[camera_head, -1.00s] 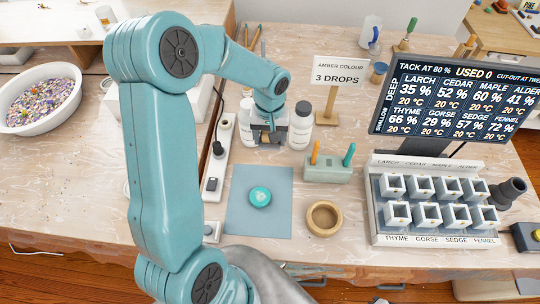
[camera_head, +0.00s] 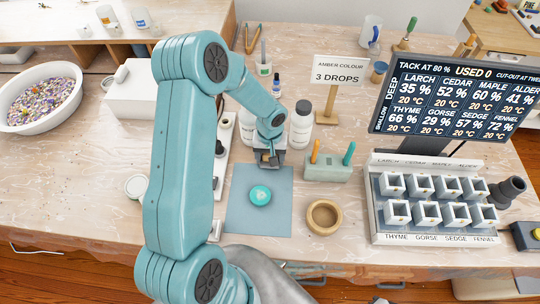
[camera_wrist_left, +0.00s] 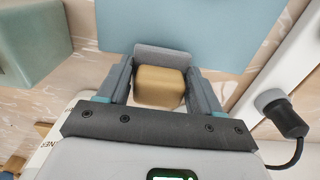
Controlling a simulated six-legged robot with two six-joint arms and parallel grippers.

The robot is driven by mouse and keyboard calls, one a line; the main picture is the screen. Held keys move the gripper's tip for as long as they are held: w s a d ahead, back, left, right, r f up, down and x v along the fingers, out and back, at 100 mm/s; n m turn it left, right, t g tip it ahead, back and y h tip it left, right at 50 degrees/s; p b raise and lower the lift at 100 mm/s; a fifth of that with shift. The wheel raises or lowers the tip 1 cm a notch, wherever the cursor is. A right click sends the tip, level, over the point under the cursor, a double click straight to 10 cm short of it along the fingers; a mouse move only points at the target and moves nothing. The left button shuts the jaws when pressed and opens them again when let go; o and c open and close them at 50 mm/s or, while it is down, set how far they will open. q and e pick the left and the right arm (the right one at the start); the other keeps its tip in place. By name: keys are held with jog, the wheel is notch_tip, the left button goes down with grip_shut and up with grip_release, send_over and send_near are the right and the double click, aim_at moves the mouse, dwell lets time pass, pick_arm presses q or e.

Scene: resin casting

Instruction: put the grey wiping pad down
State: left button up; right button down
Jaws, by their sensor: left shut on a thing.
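My left gripper (camera_head: 268,158) is over the far edge of the blue mat (camera_head: 242,215). In the left wrist view the left gripper (camera_wrist_left: 160,88) is shut on the tan block of the wiping pad (camera_wrist_left: 160,80). The pad's grey face (camera_wrist_left: 166,57) shows just beyond the block, close to the edge of the mat, which also shows in that view (camera_wrist_left: 205,25). I cannot tell whether the pad touches the surface below. My right gripper is not in view.
A round teal piece (camera_head: 260,195) lies on the mat. White bottles (camera_head: 301,126) stand behind the gripper. A green holder (camera_head: 327,171) and a wooden ring (camera_head: 324,217) are to the right, a power strip (camera_head: 220,160) to the left. The mat's near part is clear.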

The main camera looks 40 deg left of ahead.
pick_arm(q)
jog(key=shift+w+f, duration=0.1)
jog(key=shift+f, duration=0.2)
jog(key=shift+f+b, duration=0.2)
jog(key=shift+b, duration=0.45)
jog(key=o, duration=0.9)
jog(key=shift+o, duration=0.2)
jog(key=shift+r, duration=0.1)
jog(key=shift+r+p, duration=0.25)
jog(key=shift+p, duration=0.2)
jog(key=shift+r+p, duration=0.45)
jog(key=shift+p, duration=0.25)
notch_tip(320, 180, up, 12)
jog(key=shift+f+b, duration=0.2)
jog(key=shift+b, duration=0.15)
